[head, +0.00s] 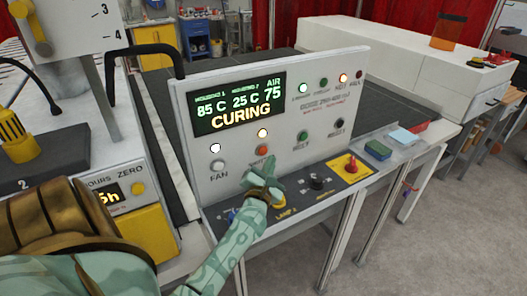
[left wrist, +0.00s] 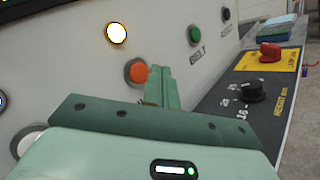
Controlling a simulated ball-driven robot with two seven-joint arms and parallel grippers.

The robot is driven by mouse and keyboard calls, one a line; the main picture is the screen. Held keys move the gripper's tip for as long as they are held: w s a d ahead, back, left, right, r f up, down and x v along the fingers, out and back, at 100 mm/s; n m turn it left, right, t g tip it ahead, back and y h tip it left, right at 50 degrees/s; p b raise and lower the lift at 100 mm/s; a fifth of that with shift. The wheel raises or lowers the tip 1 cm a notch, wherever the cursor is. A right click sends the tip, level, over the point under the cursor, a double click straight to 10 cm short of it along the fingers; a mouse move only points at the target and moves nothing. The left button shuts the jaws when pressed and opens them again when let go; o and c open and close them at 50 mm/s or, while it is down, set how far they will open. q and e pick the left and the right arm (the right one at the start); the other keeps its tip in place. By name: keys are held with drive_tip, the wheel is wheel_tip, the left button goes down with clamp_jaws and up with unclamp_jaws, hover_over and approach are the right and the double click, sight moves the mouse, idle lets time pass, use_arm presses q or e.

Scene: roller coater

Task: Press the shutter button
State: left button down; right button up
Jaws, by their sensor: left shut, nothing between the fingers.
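The shutter button (head: 262,150) is a round orange button low on the white control panel (head: 200,90), with its label partly covered by my gripper. It also shows in the left wrist view (left wrist: 138,73), its right edge next to my fingers. My left gripper (head: 267,165) is shut and empty, its fingertips just below the button in the head view. In the left wrist view the fingertips (left wrist: 157,80) point at the panel just right of the button. I cannot tell whether they touch it. My right gripper is not in view.
The panel's display (head: 238,103) reads CURING. A white fan button (head: 217,165) sits left of the shutter button, a green belt button (head: 303,136) right. Below are a black knob (head: 317,182) and a red switch (head: 351,165) on yellow. A green block (head: 378,150) lies farther right.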

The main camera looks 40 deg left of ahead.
use_arm(q)
drive_tip(key=d, duration=0.1)
drive_tip(key=s+d, duration=0.1)
drive_tip(key=d, duration=0.1)
drive_tip(key=shift+d, duration=0.25)
idle(0.7)
